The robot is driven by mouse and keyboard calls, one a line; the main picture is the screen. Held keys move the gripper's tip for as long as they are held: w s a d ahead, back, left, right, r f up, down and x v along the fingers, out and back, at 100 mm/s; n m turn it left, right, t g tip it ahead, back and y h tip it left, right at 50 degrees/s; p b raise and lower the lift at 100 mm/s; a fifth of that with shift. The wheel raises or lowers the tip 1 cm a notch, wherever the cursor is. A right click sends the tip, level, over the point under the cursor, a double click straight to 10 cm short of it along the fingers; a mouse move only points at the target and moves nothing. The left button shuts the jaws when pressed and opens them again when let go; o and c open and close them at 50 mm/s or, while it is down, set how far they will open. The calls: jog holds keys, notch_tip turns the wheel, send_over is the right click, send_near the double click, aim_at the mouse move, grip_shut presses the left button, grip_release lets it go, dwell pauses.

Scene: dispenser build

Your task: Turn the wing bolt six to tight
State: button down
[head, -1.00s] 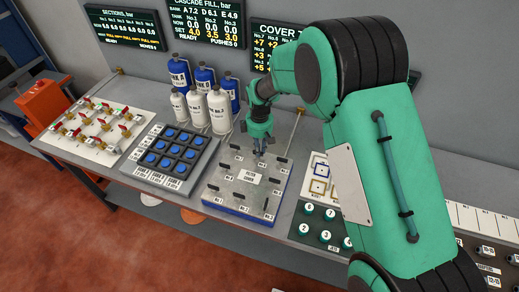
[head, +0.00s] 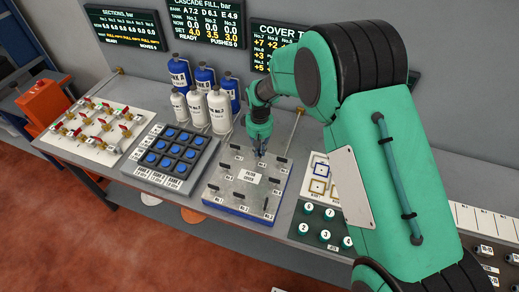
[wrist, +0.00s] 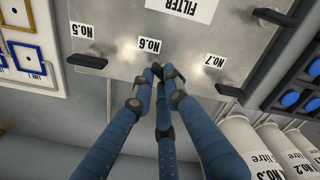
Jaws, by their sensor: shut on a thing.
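The filter cover (head: 222,190) is a grey plate with black wing bolts, lying on the bench. In the wrist view the cover (wrist: 120,25) shows upside down, with the label No.6 (wrist: 150,45) just above my fingertips. My gripper (wrist: 160,72) is shut on wing bolt six, which is mostly hidden between the blue fingers. In the head view my gripper (head: 261,152) is at the cover's back edge. Wing bolt No.5 (wrist: 88,61) is to the left and wing bolt No.7 (wrist: 230,90) to the right, both clear of the fingers.
A blue-button panel (head: 172,150) is left of the cover, with white and blue bottles (head: 219,108) behind it. A green button panel (head: 318,228) is to the right. A wall screen headed COVER (head: 272,36) is partly hidden by my arm.

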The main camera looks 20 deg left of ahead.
jog(key=m, duration=0.5)
jog(key=shift+s+a+r+m, duration=0.1)
jog(key=shift+s+m, duration=0.05)
jog(key=shift+m, duration=0.15)
jog(key=m, duration=0.5)
jog(key=shift+s, duration=0.1)
jog(key=shift+a, duration=0.1)
jog(key=c, duration=1.7)
grip_release()
jog(key=shift+c, duration=0.2)
notch_tip(320, 180, up, 12)
